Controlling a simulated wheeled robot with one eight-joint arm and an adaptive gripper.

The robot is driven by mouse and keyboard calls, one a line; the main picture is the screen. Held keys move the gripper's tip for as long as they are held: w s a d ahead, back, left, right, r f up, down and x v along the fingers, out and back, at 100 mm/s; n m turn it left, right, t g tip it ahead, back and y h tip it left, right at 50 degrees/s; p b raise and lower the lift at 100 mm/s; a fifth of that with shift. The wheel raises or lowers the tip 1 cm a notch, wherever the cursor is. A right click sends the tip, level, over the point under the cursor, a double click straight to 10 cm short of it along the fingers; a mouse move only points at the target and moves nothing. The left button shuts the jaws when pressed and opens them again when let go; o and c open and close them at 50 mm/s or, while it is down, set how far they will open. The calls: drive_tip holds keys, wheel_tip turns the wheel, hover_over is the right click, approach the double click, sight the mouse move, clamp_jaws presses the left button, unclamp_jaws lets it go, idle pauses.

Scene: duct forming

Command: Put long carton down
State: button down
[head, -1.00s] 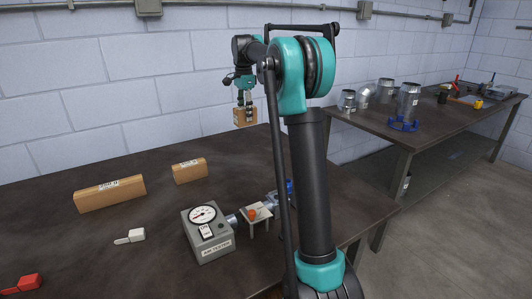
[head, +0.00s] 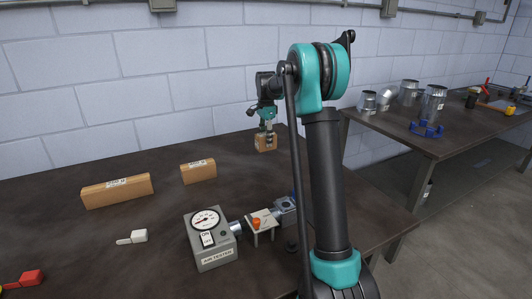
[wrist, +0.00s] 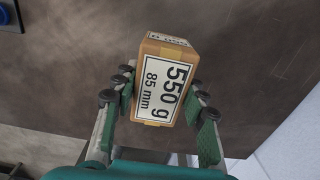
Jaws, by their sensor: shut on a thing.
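My gripper (head: 266,132) is shut on a tan carton (head: 265,143) near the back edge of the dark table. In the wrist view, the fingers (wrist: 160,110) grip the carton's sides, and its label (wrist: 165,90) reads 550 g, 85 mm. The carton is seen largely end-on, so its full length is hidden. It is low over the tabletop; I cannot tell whether it touches. Two other tan cartons lie on the table: a longer one (head: 117,191) at the left and a shorter one (head: 198,171) nearer the gripper.
A grey air tester (head: 211,240) with a dial stands at the front, beside a small stand (head: 261,226) with an orange part. A white-ended tool (head: 133,237) and a red item (head: 30,278) lie to the left. A second table (head: 440,145) holds metal ducts. Bare tabletop surrounds the held carton.

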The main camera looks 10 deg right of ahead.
drive_tip(key=shift+f, duration=3.25)
drive_tip(key=shift+f, duration=0.15)
drive_tip(key=c, duration=0.9)
unclamp_jaws()
drive_tip(key=shift+o, duration=0.2)
wheel_tip(320, 180, up, 12)
drive_tip(key=shift+r, duration=0.2)
